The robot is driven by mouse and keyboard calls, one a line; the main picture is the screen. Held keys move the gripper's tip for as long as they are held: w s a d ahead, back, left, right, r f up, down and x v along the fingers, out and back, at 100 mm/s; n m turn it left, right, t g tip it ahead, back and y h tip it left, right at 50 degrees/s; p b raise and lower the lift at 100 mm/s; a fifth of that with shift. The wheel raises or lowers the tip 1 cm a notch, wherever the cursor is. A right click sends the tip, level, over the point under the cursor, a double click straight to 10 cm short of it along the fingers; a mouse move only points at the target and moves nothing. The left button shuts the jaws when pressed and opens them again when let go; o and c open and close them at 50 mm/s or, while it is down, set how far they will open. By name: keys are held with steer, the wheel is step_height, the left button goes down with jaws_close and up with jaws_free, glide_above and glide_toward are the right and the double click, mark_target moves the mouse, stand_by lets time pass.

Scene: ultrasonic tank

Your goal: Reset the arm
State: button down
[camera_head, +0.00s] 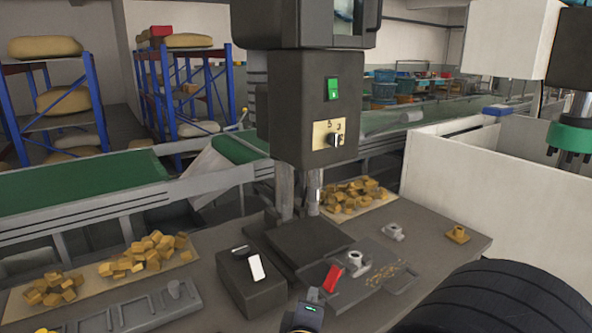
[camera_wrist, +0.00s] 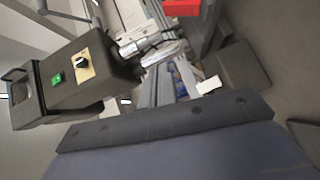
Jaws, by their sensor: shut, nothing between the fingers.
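My arm shows as a large black rounded link (camera_head: 500,305) at the lower right of the head view. The dark machine (camera_head: 300,110) with a green switch and a dial stands upright on the bench in the head view. It also shows tilted at the left of the wrist view (camera_wrist: 70,95). A broad blue-grey surface with a dark riveted strip fills the bottom of the wrist view; I cannot tell what it is.
The bench (camera_head: 225,235) holds piles of yellow-brown pieces (camera_head: 150,253), a dark control box (camera_head: 252,285) and a grey fixture plate (camera_head: 362,278) with a red part (camera_head: 333,278). Green conveyors (camera_head: 85,185) run behind. A white-walled enclosure (camera_head: 490,185) stands at the right.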

steer(key=shift+x, duration=1)
steer(key=shift+s+a+f, duration=0.1)
steer(key=shift+s+a, duration=0.05)
